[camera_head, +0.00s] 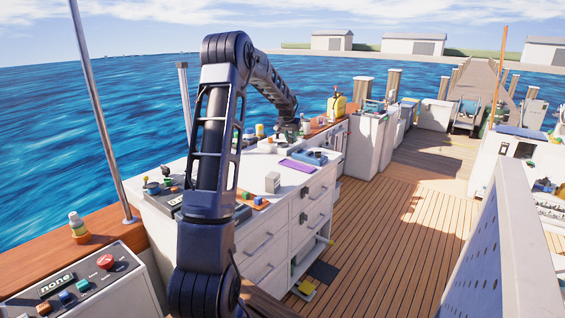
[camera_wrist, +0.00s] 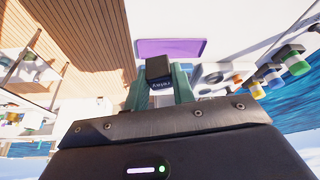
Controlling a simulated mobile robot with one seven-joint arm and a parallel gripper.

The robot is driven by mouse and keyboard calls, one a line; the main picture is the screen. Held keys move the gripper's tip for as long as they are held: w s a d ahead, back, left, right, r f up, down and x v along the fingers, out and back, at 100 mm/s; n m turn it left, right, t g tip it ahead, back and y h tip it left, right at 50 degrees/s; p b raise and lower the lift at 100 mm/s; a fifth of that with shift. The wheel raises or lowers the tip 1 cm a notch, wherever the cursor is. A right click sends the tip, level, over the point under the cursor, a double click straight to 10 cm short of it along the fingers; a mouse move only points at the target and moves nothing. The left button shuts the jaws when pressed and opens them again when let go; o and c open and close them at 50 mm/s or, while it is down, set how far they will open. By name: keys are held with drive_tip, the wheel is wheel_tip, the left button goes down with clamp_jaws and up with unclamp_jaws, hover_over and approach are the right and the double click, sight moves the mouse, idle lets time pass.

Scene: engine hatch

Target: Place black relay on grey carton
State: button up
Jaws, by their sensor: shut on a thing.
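In the head view my gripper (camera_head: 290,131) is at the far part of the white counter, small and partly hidden among other items; the relay cannot be made out there. A small light grey box (camera_head: 272,182), which looks like the grey carton, stands upright near the counter's front edge, nearer than the gripper and apart from it. I cannot pick it out in the wrist view.
A purple mat (camera_head: 296,166) lies on the white counter between box and gripper; it also shows in the wrist view (camera_wrist: 170,47). A blue item (camera_head: 311,157) lies beyond the mat.

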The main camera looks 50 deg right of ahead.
wheel_tip(320, 180, up, 8)
drive_tip(key=n, duration=0.1)
hover_over(273, 174)
drive_tip(key=shift+n+t, duration=0.3)
drive_tip(key=f, duration=1.3)
drive_tip(key=a+f, duration=0.1)
drive_tip(key=f, duration=0.6)
drive_tip(key=shift+s+f, duration=0.15)
drive_tip(key=shift+s, duration=0.1)
drive_tip(key=shift+f, duration=0.1)
drive_tip(key=o, duration=1)
drive_tip(key=v, duration=1.2)
drive_tip(key=shift+a, duration=0.1)
